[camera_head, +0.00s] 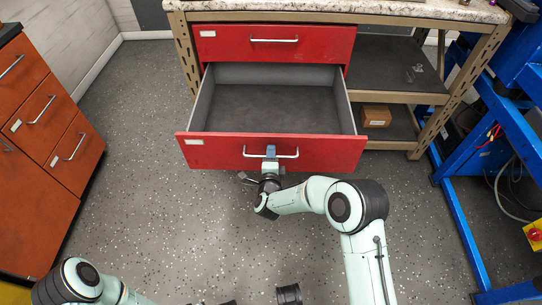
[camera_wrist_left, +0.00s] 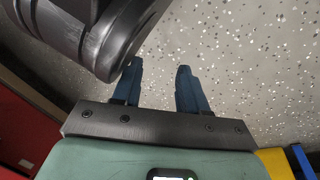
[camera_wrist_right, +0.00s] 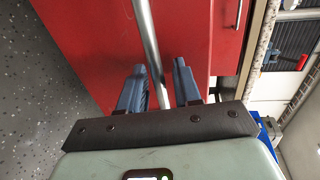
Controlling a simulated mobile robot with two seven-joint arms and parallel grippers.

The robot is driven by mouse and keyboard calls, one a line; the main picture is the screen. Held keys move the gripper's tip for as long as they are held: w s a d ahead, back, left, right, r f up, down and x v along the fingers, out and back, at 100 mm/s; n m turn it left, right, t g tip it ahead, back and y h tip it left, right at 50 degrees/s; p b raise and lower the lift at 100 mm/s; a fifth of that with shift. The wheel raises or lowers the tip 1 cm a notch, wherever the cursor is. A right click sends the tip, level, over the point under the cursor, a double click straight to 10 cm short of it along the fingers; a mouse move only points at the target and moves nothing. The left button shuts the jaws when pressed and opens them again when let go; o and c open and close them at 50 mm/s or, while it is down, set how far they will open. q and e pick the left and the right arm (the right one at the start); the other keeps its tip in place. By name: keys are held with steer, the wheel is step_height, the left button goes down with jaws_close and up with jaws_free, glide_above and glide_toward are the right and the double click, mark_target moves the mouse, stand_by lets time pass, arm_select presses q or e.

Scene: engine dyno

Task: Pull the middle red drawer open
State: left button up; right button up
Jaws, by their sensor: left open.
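The middle red drawer (camera_head: 212,154) is pulled well out of the cabinet, and its grey empty inside shows in the head view. Its silver bar handle (camera_head: 289,156) runs across the front. My right gripper (camera_head: 270,153) is at the middle of this handle. My left gripper (camera_wrist_left: 160,75) is open and empty above the floor in the left wrist view. In the head view only part of my left arm shows, at the lower left.
A closed red drawer (camera_head: 270,42) sits above the open one, under the stone worktop (camera_head: 350,9). Shelves with a small cardboard box (camera_head: 376,115) are to the right. An orange cabinet (camera_head: 42,150) stands left and a blue frame (camera_head: 462,225) right. The floor before the drawer is clear.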

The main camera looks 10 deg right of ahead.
arm_select(q)
steer(key=shift+t, duration=0.5)
steer(key=r+p, duration=0.1)
steer(key=w+d+r, duration=0.1)
steer(key=r, duration=0.1)
steer(key=w+r+p, duration=0.1)
steer(key=shift+w+d+r+p, duration=0.1)
steer(key=shift+d+r+p, duration=0.1)
steer(key=shift+p, duration=0.15)
arm_select(e)
steer(key=v, duration=1.3)
steer(key=shift+s, duration=0.2)
arm_select(q)
steer(key=shift+a, duration=0.1)
arm_select(e)
steer(key=shift+a, duration=0.15)
